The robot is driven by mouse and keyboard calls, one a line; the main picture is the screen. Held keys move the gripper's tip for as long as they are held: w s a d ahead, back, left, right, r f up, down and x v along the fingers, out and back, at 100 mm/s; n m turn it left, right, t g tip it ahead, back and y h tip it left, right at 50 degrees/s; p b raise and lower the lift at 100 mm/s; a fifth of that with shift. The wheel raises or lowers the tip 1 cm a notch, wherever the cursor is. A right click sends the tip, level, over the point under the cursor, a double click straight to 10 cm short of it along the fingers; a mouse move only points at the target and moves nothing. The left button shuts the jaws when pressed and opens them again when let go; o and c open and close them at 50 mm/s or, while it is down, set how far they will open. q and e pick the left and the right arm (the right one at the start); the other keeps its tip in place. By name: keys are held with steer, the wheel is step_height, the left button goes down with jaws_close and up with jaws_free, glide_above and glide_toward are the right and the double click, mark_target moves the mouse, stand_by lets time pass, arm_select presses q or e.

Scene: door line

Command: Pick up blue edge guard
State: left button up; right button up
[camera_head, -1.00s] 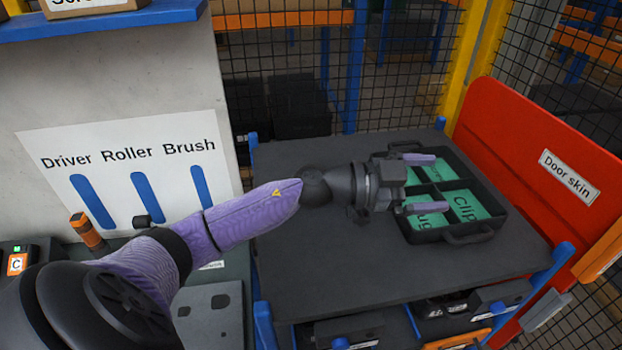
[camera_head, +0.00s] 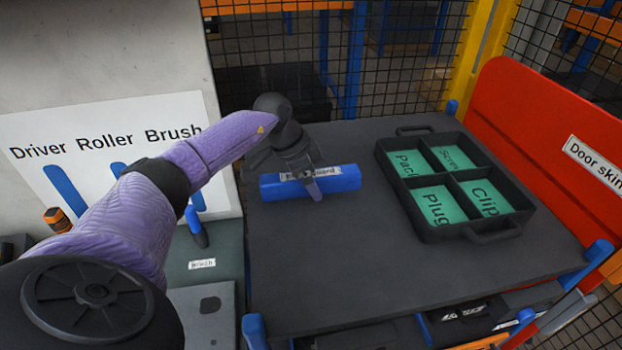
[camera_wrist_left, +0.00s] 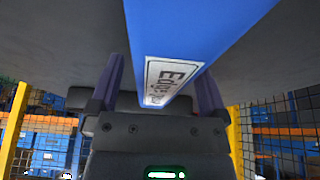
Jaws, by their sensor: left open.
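The blue edge guard (camera_head: 343,183) is a long bar with a white label, lying on the dark tabletop (camera_head: 350,245) toward its back left. My left gripper (camera_head: 308,180) is open at the guard's middle, with one finger in front of the guard; the other finger is hidden in the head view. In the left wrist view the guard (camera_wrist_left: 195,30) runs between the two spread fingers, with a gap on each side. Part of its label is covered by the gripper in the head view. My right gripper is not in view.
A black tray (camera_head: 464,233) with green labelled compartments stands on the right of the tabletop. The tabletop's front is clear.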

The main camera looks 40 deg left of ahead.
arm_select(q)
jaws_close()
step_height(320, 180, up, 10)
steer(key=shift+r, duration=0.1)
steer(key=c, duration=0.8)
jaws_free()
jaws_close()
